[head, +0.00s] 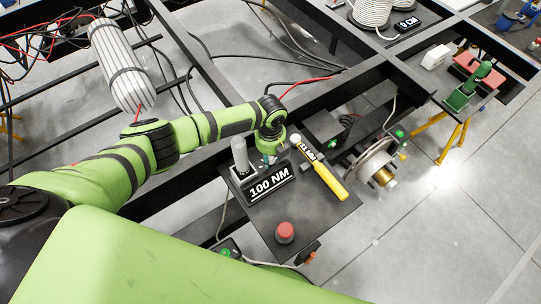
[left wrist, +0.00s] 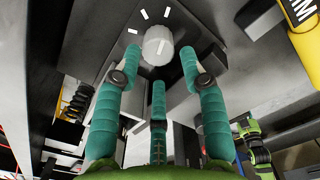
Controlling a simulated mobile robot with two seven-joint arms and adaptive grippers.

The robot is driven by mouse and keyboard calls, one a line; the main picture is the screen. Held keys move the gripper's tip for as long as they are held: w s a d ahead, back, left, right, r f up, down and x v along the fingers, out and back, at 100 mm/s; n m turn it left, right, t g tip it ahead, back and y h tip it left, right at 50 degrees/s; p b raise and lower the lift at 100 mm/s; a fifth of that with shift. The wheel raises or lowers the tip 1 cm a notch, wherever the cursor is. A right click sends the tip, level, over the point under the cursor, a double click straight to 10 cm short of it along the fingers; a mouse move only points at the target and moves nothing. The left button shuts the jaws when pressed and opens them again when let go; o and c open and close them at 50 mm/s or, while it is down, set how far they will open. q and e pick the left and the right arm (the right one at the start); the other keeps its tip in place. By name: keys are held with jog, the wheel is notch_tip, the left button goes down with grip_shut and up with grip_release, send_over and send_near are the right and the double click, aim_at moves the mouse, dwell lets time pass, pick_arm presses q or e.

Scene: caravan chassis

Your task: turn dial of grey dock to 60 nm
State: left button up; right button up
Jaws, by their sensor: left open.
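The grey dock (head: 268,183) stands on the dark tray with a display reading 100 NM. Its dial (left wrist: 158,46) shows in the left wrist view as a pale round knob with a pointer line and white tick marks around it. In the head view my gripper hides the dial. My left gripper (head: 269,154) hangs over the dock from above. In the left wrist view its teal fingers (left wrist: 160,62) are spread open, with the dial between and just beyond the tips; I cannot tell whether they touch it. My right gripper is not in view.
A grey upright cylinder (head: 241,155) stands at the dock's left. A yellow-handled tool marked 11 MM (head: 332,183) lies close at its right. A red button (head: 285,232) sits nearer on the tray. A wheel hub (head: 378,168) and black chassis beams (head: 350,95) are beyond.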

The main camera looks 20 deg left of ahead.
pick_arm(q)
jog(key=shift+w+a+f, duration=0.1)
jog(key=shift+w+f, duration=0.1)
jog(key=shift+f, duration=1)
grip_shut()
jog(key=n, duration=0.2)
jog(key=shift+n, duration=0.3)
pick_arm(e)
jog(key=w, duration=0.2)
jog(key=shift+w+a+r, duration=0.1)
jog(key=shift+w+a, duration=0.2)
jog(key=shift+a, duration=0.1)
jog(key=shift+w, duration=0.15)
